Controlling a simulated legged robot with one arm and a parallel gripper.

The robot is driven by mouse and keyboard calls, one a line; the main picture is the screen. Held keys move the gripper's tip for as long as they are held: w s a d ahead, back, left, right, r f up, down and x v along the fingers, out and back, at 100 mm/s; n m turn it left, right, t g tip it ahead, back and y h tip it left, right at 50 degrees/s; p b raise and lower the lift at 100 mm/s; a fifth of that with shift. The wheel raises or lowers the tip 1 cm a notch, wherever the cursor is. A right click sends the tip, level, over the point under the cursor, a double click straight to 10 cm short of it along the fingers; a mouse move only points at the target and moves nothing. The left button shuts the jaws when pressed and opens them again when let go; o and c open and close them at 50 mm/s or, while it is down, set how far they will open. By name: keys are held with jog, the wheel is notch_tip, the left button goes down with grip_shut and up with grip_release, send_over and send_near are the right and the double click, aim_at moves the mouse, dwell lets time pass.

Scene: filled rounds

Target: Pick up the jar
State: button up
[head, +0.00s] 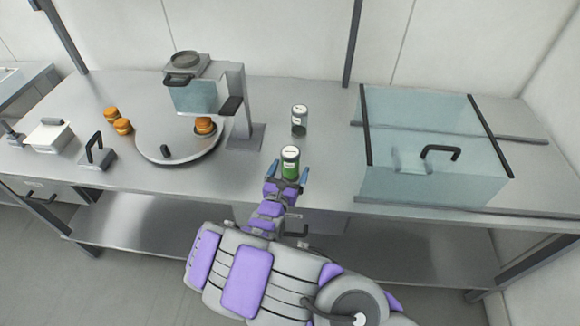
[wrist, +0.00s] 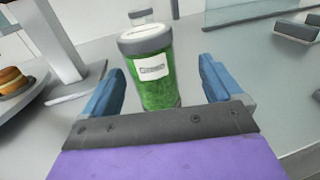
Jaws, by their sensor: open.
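A jar with green contents, a grey-and-white lid and a white label (head: 290,165) stands upright on the metal counter. In the wrist view the green jar (wrist: 156,82) stands between the two blue fingers. My gripper (head: 287,174) is open around its near side; I cannot tell whether either finger touches it. In the wrist view my gripper (wrist: 160,85) shows a gap on both sides of the jar. A second jar with dark contents (head: 299,121) stands behind the green one; part of it shows behind the green jar's lid in the wrist view.
A dispenser (head: 243,105) stands left of the jars, over a round metal plate (head: 160,150) with a round brown item (head: 204,126). Two more brown items (head: 117,121) lie left of the plate. Some counter between is bare.

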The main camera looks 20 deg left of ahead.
jog(key=shift+w+d+r, duration=0.1)
jog(key=shift+w+d, duration=0.15)
jog(key=shift+w, duration=0.15)
jog(key=w+a, duration=0.1)
jog(key=w+a+f+b, duration=0.1)
jog(key=w+a, duration=0.1)
jog(key=w, duration=0.1)
jog(key=shift+f, duration=0.3)
jog(key=shift+w+d+r+b, duration=0.35)
jog(key=shift+w+d, duration=0.4)
jog(key=shift+d+r, duration=0.15)
jog(key=shift+d, duration=0.2)
jog(key=shift+s+a+f, duration=0.1)
jog(key=shift+a+f, duration=0.15)
jog(key=shift+a, duration=0.7)
jog(key=c, duration=0.6)
jog(key=shift+c, duration=0.7)
jog(key=shift+d+r, duration=0.15)
jog(key=shift+d, duration=0.55)
jog(key=c, duration=0.5)
